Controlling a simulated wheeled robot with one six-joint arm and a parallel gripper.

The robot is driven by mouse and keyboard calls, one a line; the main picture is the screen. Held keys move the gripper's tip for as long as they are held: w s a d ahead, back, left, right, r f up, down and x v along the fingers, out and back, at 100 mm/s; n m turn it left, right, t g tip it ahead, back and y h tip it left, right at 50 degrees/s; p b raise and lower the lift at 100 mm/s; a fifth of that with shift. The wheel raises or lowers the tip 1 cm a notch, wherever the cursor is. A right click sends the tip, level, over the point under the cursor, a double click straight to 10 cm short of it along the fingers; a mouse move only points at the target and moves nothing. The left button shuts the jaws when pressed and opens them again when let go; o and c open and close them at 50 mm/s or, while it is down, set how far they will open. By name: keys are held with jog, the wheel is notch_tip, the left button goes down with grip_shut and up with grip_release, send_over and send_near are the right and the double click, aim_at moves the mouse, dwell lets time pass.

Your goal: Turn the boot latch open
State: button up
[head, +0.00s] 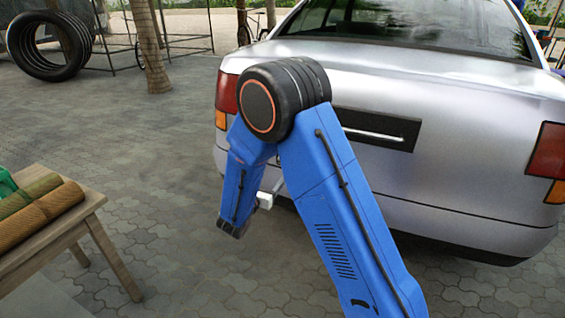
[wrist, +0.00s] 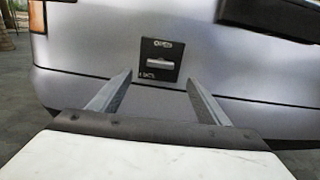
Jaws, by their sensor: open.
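The boot latch (wrist: 160,64) is a small light horizontal handle on a dark square plate (wrist: 159,50). The plate is on the rear of the silver car (head: 450,95). In the wrist view the handle lies level, ahead of my gripper (wrist: 158,82) and centred between its two fingers. The fingers are apart, with nothing between them, and do not appear to touch the latch. In the head view my blue arm hides the latch and the gripper's fingertips.
A dark panel with a pale bar (head: 375,132) is on the car's rear. A wooden table (head: 95,200) with rolled mats (head: 40,205) stands at the left. Tyres (head: 48,45) and a tree trunk (head: 150,50) stand behind. The paving between table and car is clear.

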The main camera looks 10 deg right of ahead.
jog(key=x, duration=1.1)
jog(key=shift+w+d, duration=0.25)
jog(key=c, duration=1.1)
